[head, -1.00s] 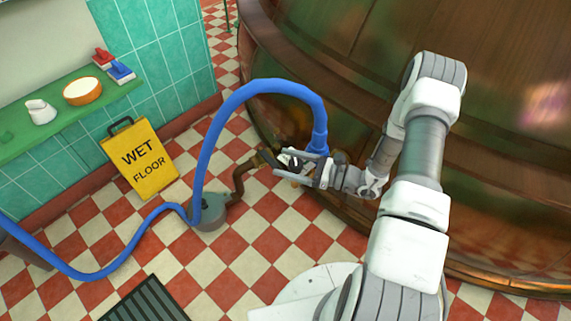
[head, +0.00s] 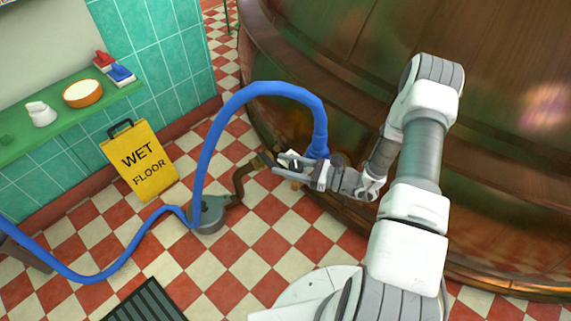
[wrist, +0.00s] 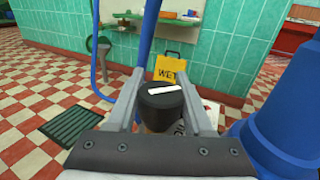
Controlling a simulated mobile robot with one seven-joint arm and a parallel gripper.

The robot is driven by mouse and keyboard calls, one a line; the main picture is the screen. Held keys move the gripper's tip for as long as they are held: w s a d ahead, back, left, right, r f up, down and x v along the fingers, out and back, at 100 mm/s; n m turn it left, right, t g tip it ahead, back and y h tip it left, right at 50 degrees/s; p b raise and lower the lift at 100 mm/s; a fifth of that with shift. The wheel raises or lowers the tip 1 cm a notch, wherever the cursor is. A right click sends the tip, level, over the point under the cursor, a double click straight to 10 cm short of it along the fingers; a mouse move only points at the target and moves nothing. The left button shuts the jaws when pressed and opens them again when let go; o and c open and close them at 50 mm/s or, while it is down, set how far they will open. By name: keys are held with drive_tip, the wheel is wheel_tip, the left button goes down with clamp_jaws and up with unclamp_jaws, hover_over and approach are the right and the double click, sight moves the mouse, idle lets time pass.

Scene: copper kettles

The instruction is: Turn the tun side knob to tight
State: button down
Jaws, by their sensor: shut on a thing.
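The tun (head: 345,60) is a large copper vessel filling the right of the head view. Low on its side, my gripper (head: 280,164) is shut on the side knob. In the wrist view the knob (wrist: 160,97) is a black round cap with a white line mark, and it sits between the fingers of my gripper (wrist: 162,92). The white mark lies nearly crosswise, its right end slightly higher. In the head view the knob is mostly hidden by the fingers. No tight marking can be made out.
A blue hose (head: 215,130) arches close beside my gripper, and its thick blue end (wrist: 285,120) stands at right in the wrist view. A grey-green floor unit (head: 208,214) with a brown pipe, a yellow wet floor sign (head: 140,160) and a dark grate (head: 148,303) are on the left.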

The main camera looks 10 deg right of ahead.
drive_tip(key=shift+r+t, duration=0.1)
drive_tip(key=shift+t, duration=0.2)
drive_tip(key=m+t+h+p, duration=0.1)
drive_tip(key=m+t+h, duration=0.1)
drive_tip(key=m+t+h+p, duration=0.1)
drive_tip(key=m+h+p, duration=0.1)
drive_tip(key=w+d+m+t+h+p, duration=0.1)
drive_tip(key=t+h, duration=0.1)
drive_tip(key=shift+r+m+t+p, duration=0.1)
drive_tip(key=shift+m+t+p, duration=0.2)
drive_tip(key=shift+m+p, duration=0.1)
drive_tip(key=m+t+h+p, duration=0.1)
drive_tip(key=h, duration=0.1)
drive_tip(key=m+h+p, duration=0.1)
drive_tip(key=h+p, duration=0.1)
drive_tip(key=shift+w+d+m+t, duration=0.1)
drive_tip(key=shift+d+m+t, duration=0.2)
drive_tip(key=shift+d+t, duration=0.1)
drive_tip(key=shift+w+d+f+m+t+h+p, duration=0.15)
drive_tip(key=shift+m+h+p, duration=0.2)
drive_tip(key=shift+h, duration=0.2)
drive_tip(key=shift+s+f+m+t+h+p, duration=0.15)
drive_tip(key=shift+m+h+p, duration=0.15)
drive_tip(key=shift+h, duration=0.25)
drive_tip(key=shift+w+r, duration=0.1)
drive_tip(key=shift+c, duration=1.5)
unclamp_jaws()
drive_tip(key=shift+d, duration=0.1)
